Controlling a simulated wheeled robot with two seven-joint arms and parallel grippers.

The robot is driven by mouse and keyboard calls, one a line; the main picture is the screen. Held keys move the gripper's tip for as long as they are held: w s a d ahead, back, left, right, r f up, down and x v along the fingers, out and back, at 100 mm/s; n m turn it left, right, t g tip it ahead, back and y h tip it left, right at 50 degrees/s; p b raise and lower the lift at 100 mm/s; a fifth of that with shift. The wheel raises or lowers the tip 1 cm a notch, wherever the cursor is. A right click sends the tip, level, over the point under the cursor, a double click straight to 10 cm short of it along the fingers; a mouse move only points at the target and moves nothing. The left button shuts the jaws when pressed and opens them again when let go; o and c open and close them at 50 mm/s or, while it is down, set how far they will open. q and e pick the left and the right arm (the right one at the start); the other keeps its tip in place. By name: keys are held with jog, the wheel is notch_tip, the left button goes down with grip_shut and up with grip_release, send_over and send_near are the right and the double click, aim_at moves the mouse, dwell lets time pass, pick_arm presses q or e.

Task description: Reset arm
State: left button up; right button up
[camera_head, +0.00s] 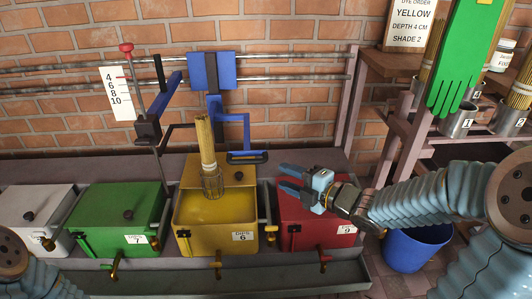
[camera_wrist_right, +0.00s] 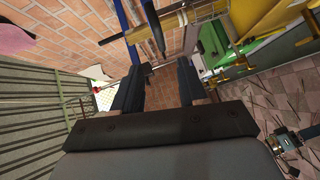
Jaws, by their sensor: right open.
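My right gripper (camera_head: 281,179) reaches in from the right over the red box (camera_head: 318,216). Its two blue jaws are apart, point left and hold nothing. In the right wrist view the open jaws (camera_wrist_right: 160,84) have a clear gap between them. Left of it, a bundle of sticks (camera_head: 206,140) stands in a wire basket (camera_head: 212,184) at the open yellow vat (camera_head: 214,215); I cannot tell whether the basket touches the vat. The gripper is apart from basket and bundle. Part of my left arm shows at the lower left, but its gripper is out of view.
A blue handle frame (camera_head: 247,156) stands just left of my right gripper. A green box (camera_head: 118,218) and a white box (camera_head: 32,215) are at left. A blue bucket (camera_head: 412,250) sits below my right arm. A wooden rack (camera_head: 404,140) with tins is at right.

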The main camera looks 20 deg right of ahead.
jog(key=s+a+f+m+g+h+p, duration=0.1)
jog(key=a+f+m+g+p, duration=0.25)
jog(key=f+m, duration=0.5)
jog(key=s+a+f+m+g+h+p, duration=0.1)
jog(key=a+f+m+g+h+p, duration=0.2)
jog(key=f+m, duration=0.6)
jog(key=s+a+f+m+g+p, duration=0.1)
jog(key=s+a+f+m+g, duration=0.2)
jog(key=s+f, duration=0.3)
jog(key=s+a+f+m+g+p, duration=0.2)
jog(key=s+a+f+m+g, duration=0.1)
jog(key=s+f, duration=0.3)
jog(key=s+g, duration=0.1)
jog(key=s, duration=0.1)
jog(key=shift+s, duration=0.4)
jog(key=shift+a+r+m, duration=0.1)
jog(key=shift+m, duration=0.15)
